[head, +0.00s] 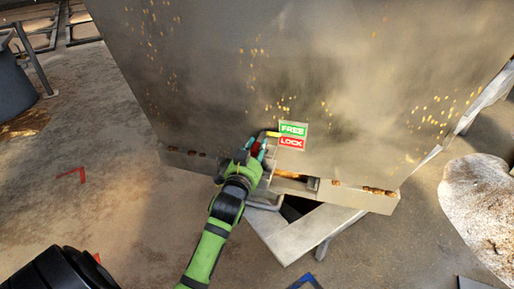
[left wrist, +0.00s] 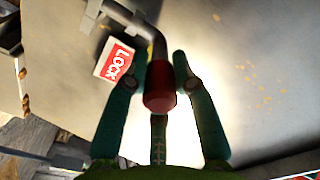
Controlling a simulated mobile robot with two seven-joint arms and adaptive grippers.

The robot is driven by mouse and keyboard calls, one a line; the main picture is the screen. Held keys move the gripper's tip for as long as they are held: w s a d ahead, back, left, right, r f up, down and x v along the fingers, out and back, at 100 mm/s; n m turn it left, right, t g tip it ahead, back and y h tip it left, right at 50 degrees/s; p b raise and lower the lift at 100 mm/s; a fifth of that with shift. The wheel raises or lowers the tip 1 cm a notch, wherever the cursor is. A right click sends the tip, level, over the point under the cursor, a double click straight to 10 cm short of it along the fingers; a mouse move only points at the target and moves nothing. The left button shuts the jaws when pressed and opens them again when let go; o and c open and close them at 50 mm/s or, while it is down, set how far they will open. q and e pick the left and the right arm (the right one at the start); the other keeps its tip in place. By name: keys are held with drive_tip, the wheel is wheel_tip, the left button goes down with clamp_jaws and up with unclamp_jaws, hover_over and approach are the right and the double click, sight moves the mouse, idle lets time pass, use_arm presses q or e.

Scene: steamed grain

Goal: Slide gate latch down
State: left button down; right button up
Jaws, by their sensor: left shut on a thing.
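The gate latch is a bent grey metal rod with a red grip (left wrist: 160,92), seen large in the left wrist view. In the head view the rod (head: 266,133) shows at the lower edge of a large metal bin, just left of a green FREE and red LOCK label (head: 292,136). The label's LOCK part (left wrist: 116,62) also shows in the left wrist view. My left gripper (left wrist: 159,75) has its two teal fingers on either side of the red grip and is shut on it. In the head view my left gripper (head: 258,150) partly hides the grip. My right gripper is not seen.
The large metal bin (head: 330,60), dotted with grains, fills the upper middle. A metal chute or stand (head: 290,235) lies below it. A pale sack-like shape (head: 482,200) is at the right. The floor at the left is mostly open.

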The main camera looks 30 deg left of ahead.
use_arm(q)
drive_tip(key=shift+s+a+f+b, duration=0.1)
drive_tip(key=shift+a+f+b, duration=0.1)
drive_tip(key=shift+f, duration=0.2)
drive_tip(key=shift+s+a+f+b, duration=0.1)
drive_tip(key=shift+a+f+b, duration=0.1)
drive_tip(key=shift+f, duration=0.2)
drive_tip(key=shift+w+d+f+b, duration=0.25)
drive_tip(key=shift+d+f+b, duration=0.15)
drive_tip(key=shift+f, duration=0.3)
drive_tip(key=shift+a, duration=0.15)
drive_tip(key=c, duration=0.9)
unclamp_jaws()
drive_tip(key=shift+s+a, duration=0.1)
drive_tip(key=shift+c, duration=0.2)
drive_tip(key=shift+a, duration=0.15)
